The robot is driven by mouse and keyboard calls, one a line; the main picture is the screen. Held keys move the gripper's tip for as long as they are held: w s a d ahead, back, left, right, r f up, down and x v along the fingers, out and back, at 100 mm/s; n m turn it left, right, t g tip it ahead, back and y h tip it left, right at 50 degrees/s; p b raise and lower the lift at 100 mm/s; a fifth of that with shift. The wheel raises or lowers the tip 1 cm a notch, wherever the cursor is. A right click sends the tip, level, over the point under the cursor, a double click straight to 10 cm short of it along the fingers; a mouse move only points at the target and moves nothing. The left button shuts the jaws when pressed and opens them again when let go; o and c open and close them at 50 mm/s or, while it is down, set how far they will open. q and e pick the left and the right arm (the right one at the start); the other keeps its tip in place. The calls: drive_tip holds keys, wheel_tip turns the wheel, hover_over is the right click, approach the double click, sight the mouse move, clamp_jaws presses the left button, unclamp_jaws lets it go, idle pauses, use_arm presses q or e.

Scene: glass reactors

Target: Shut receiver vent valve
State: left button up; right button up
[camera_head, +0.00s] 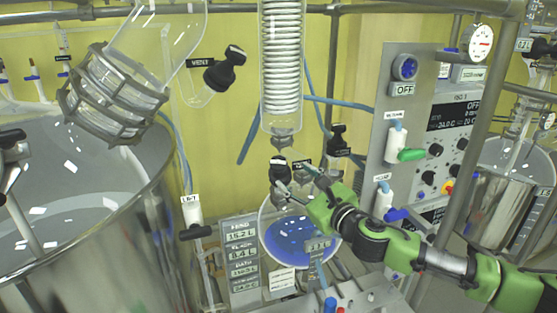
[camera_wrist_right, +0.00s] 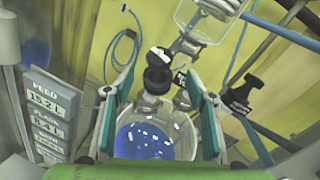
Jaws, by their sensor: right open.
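A black valve knob with a white mark on top (camera_head: 279,169) sits just above the round receiver flask (camera_head: 272,222), which holds blue liquid. A small dark label beside it is too small to read, so I cannot tell for sure that this is the receiver vent valve. My right gripper (camera_head: 294,181) is open at this knob. In the right wrist view, the knob (camera_wrist_right: 157,72) stands between the open fingers of the right gripper (camera_wrist_right: 148,90), slightly beyond their tips, with visible gaps on both sides. The left gripper is not in view.
Another black knob (camera_head: 338,142) stands to the right, near blue hoses. A knob by a VENT label (camera_head: 200,62) is higher up. The condenser coil (camera_head: 282,65) hangs above. A control panel (camera_head: 405,100) and metal post flank my arm; a large vessel (camera_head: 90,210) fills the left.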

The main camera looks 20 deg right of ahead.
sight(281, 166)
drive_tip(key=p+x, duration=0.2)
drive_tip(key=x, duration=0.7)
drive_tip(key=shift+w+a, duration=0.1)
drive_tip(key=shift+w, duration=0.25)
drive_tip(key=shift+c, duration=0.4)
drive_tip(key=c, duration=1)
